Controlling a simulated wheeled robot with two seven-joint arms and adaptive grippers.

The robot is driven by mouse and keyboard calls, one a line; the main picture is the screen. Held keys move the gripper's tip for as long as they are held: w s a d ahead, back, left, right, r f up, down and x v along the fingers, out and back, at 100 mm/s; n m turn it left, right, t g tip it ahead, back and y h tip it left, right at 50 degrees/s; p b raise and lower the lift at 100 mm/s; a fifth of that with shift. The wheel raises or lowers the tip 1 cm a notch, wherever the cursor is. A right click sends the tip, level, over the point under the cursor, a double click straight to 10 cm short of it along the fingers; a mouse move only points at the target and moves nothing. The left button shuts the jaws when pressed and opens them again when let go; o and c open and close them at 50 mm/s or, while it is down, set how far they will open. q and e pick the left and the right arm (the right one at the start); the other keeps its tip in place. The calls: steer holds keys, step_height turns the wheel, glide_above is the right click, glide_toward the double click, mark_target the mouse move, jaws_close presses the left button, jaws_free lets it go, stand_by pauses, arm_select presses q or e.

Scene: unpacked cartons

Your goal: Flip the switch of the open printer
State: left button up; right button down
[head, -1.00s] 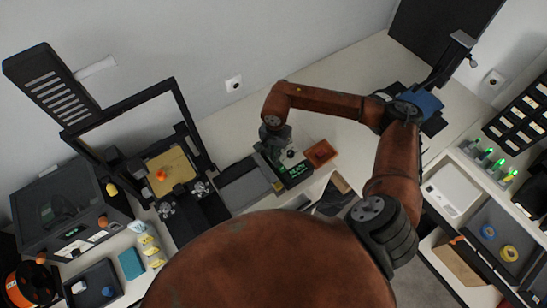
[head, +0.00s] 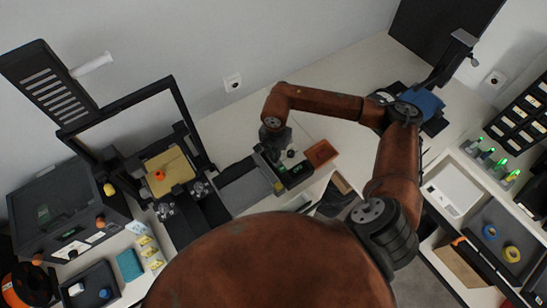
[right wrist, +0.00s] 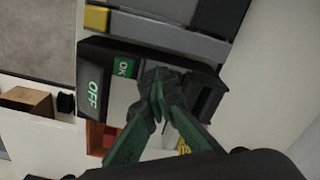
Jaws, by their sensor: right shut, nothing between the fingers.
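The open printer (head: 129,107), a black frame over a yellow bed with an orange piece (head: 159,175) on it, stands at the left of the head view. To its right is a dark control box (head: 298,168). In the right wrist view this box has a display reading OFF (right wrist: 94,94) and a green OK label (right wrist: 124,67). A black recessed block (right wrist: 206,98), possibly the switch, sits at its right end; its position is unclear. My right gripper (right wrist: 157,101) is shut and empty, its tips over the box between label and block; contact is unclear. My left gripper is out of view.
An enclosed printer (head: 70,213) stands at the far left. An orange-brown tray (head: 321,153) lies right of the control box and a grey one (head: 245,188) left of it. The bench behind my right arm is mostly clear.

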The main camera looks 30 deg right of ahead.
steer(key=shift+f, duration=0.1)
steer(key=shift+r+p, duration=1.25)
steer(key=shift+r, duration=2.3)
steer(key=shift+f, duration=0.1)
